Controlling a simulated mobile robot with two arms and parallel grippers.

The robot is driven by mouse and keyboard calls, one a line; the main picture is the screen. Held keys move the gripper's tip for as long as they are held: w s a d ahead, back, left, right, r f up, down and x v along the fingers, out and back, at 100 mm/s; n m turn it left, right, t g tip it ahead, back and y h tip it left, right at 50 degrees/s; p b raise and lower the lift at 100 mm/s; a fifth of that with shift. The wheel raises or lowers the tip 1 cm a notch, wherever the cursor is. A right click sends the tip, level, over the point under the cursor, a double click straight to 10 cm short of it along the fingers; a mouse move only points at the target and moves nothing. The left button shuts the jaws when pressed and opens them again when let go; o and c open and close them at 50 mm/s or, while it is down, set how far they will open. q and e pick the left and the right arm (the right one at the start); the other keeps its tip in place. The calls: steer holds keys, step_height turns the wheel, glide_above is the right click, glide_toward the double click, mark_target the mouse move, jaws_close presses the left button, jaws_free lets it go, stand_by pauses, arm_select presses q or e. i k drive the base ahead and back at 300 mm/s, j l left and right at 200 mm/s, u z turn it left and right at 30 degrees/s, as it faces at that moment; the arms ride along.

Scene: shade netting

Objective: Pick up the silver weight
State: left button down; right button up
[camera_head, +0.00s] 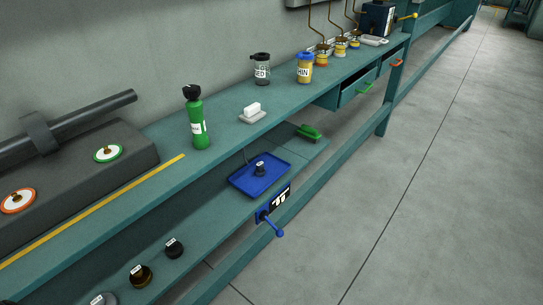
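A silver-grey weight (103,299) with a small white label sits on the lower shelf at the bottom left. The picture's bottom edge cuts it off, so only its top part shows. A brass-coloured weight (140,276) and a black weight (174,249) stand on the same shelf, up and to the right of it. Another small dark weight (260,169) with a white label stands in a blue tray (242,184). Neither of my grippers is in view.
The teal bench (150,190) carries a green bottle (199,128), a white block on a small grey dish (252,117) and two labelled jars. A blue-handled lever (272,222) juts from the front rail (243,259). Open drawers stick out farther back. The grey floor (430,190) at right is clear.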

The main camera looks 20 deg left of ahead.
mark_target(260, 171)
steer(key=u, duration=0.4)
steer(key=i+l+u, duration=0.5)
steer(key=l, duration=0.2)
steer(key=l+u, duration=0.25)
steer(key=i+l, duration=0.05)
steer(key=l, duration=0.05)
